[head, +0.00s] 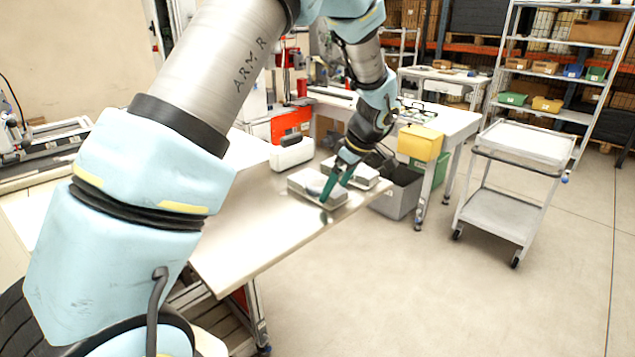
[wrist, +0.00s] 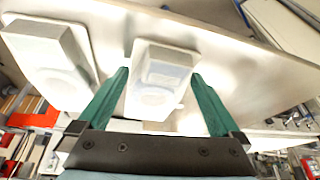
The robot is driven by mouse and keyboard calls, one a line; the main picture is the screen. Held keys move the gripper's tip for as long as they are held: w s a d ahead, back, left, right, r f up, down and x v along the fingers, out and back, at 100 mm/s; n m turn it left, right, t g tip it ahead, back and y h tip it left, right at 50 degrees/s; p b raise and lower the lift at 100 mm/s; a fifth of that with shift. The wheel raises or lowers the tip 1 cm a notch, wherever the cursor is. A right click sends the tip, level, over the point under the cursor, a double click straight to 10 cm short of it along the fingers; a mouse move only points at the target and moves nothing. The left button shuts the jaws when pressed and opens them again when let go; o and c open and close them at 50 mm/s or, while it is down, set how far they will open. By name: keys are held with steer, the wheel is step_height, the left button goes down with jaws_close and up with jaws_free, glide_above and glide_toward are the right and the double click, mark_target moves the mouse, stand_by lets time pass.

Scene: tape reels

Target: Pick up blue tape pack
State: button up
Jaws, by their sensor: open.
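A pale pack (head: 299,180), likely the blue tape pack, lies near the right edge of the table; its blue is faint and a rounded grey-blue part shows. In the wrist view this pack (wrist: 163,72) has a raised block and a faint round shape, and it lies between my green fingers. My gripper (head: 335,187) is open and points down at the pack, hiding part of it. It also shows in the wrist view (wrist: 160,75), with both fingers spread apart. I cannot tell whether they touch the pack.
A second pale pack (head: 362,175) lies close beside the first and shows larger in the wrist view (wrist: 50,62). A white case (head: 292,154) stands behind them. A grey bin (head: 398,193) is beyond the table's right edge. The table's front (head: 245,240) is clear.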

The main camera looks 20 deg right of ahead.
steer(key=shift+f, duration=0.15)
steer(key=c, duration=1.2)
steer(key=shift+c, duration=0.2)
